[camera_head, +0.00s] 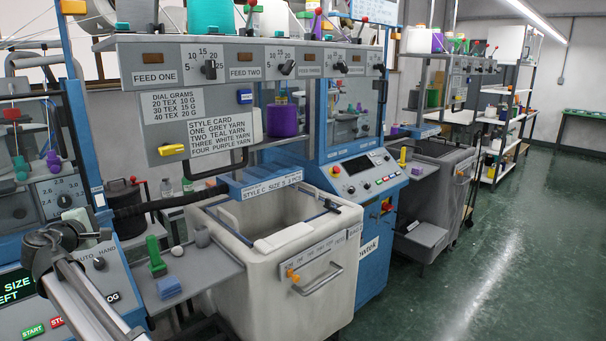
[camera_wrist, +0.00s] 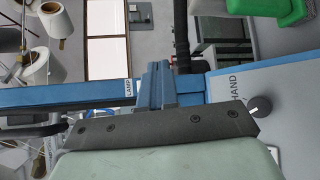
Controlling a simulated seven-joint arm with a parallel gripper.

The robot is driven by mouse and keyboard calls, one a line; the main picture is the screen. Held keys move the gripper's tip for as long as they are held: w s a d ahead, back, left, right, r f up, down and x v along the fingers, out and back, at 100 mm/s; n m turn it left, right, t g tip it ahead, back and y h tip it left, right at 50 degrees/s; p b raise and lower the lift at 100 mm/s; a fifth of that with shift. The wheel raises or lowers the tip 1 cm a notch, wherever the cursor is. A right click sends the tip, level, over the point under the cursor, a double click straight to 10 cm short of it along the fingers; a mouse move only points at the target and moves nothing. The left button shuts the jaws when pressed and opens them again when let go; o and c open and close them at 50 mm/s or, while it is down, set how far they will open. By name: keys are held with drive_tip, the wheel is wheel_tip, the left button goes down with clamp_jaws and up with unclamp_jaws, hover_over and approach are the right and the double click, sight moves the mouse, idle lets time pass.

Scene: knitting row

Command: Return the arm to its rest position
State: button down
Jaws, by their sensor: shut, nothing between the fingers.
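My gripper (camera_head: 88,237) is at the lower left of the head view, at the end of my bent grey arm. It is small there, shut and empty, in front of the left machine's panel, close to the AUTO/HAND knob (camera_head: 99,263). In the wrist view, a dark bar with screws and a pale rounded surface fill the lower part. The same knob (camera_wrist: 260,107) shows at the right of that turned view.
A shelf (camera_head: 190,279) holding a green piece (camera_head: 155,258) and a blue block (camera_head: 168,287) is right of my arm. Beyond it stands a large grey bin (camera_head: 283,275). The blue machine (camera_head: 365,215) stands behind. Open floor (camera_head: 500,240) lies at the right.

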drive_tip(key=s+d+f+m+g, duration=0.2)
drive_tip(key=s+f, duration=0.1)
drive_tip(key=f, duration=0.4)
drive_tip(key=s+d+f+m+g+y, duration=0.1)
drive_tip(key=s+d+f+m+g, duration=0.1)
drive_tip(key=s+f+g, duration=0.3)
drive_tip(key=s+d+f+m, duration=0.2)
drive_tip(key=f+m, duration=0.1)
drive_tip(key=f, duration=0.5)
drive_tip(key=s+d+f+m+g+h, duration=0.1)
drive_tip(key=s+d+f+m+g, duration=0.15)
drive_tip(key=d+f, duration=1)
drive_tip(key=s+d+f+m+g+h, duration=0.1)
drive_tip(key=s+d+f+g, duration=0.25)
drive_tip(key=d+f, duration=0.95)
drive_tip(key=s+d+f+m+g, duration=0.2)
drive_tip(key=s+d+f+g, duration=0.15)
drive_tip(key=d+f, duration=0.5)
drive_tip(key=s+d+f+m+g, duration=0.2)
drive_tip(key=s+d+f, duration=0.3)
drive_tip(key=d+f, duration=0.35)
drive_tip(key=s+d+f+m+g, duration=0.2)
drive_tip(key=s+d+f, duration=0.3)
drive_tip(key=s+d, duration=0.4)
drive_tip(key=s+d+f+m+g, duration=0.2)
drive_tip(key=s+d+f+m, duration=0.2)
drive_tip(key=s+d, duration=0.5)
drive_tip(key=shift+d+f+y, duration=0.4)
drive_tip(key=shift+d+f, duration=0.1)
drive_tip(key=shift+d, duration=2.2)
